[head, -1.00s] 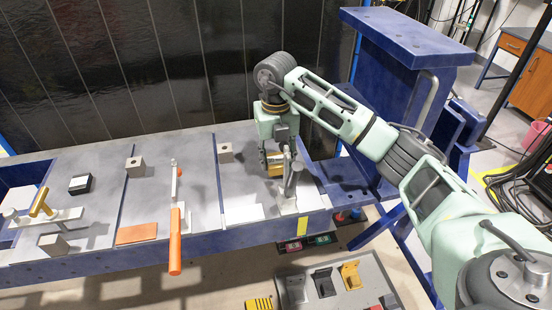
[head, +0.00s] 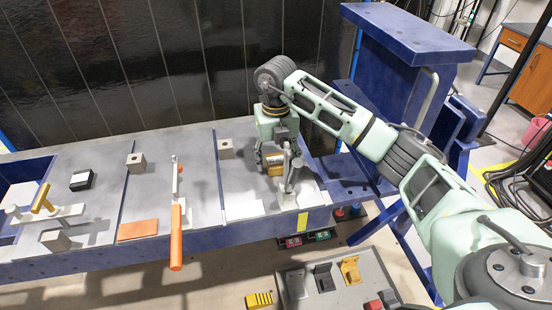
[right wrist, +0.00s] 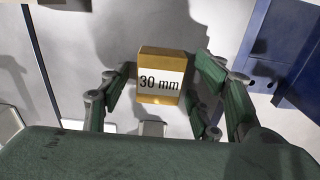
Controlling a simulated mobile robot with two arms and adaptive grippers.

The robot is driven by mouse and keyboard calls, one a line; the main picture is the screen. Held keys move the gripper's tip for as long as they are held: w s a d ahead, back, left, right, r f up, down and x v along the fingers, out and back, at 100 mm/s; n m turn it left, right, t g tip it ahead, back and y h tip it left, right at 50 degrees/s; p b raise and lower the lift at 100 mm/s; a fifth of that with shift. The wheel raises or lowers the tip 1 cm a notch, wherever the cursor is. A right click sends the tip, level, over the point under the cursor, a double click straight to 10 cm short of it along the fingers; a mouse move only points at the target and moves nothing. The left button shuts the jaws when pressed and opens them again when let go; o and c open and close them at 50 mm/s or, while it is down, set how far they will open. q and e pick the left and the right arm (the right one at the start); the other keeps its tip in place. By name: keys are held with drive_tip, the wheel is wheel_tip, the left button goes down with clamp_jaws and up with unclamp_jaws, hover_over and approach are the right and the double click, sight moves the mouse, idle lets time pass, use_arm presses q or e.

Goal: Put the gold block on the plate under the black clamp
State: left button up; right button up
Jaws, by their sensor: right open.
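The gold block (head: 276,170), with a white "30 mm" label, is at the right end of the bench. It also shows in the right wrist view (right wrist: 161,90). My right gripper (head: 275,165) is open around it, and the wrist view shows gaps between the fingers and the block. A dark grey clamp (head: 291,176) stands just in front of the block and partly hides it. I take it for the black clamp, and a grey piece (right wrist: 152,129) by the block may be its tip. I cannot make out the plate's edges under the block. My left gripper is out of view.
To the left stand an orange-handled clamp (head: 176,235), a yellow-handled clamp (head: 42,199), an orange plate (head: 138,230) and several small grey blocks. A blue stand (head: 408,40) rises to the right of the bench, near my right arm. A tray (head: 337,285) lies below.

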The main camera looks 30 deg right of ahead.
sight(276, 160)
drive_tip(key=shift+r, duration=0.3)
wheel_tip(276, 160, up, 5)
drive_tip(key=shift+w+f+b, duration=0.1)
drive_tip(key=shift+f+b, duration=0.05)
drive_tip(key=shift+b, duration=0.9)
wheel_tip(276, 160, up, 7)
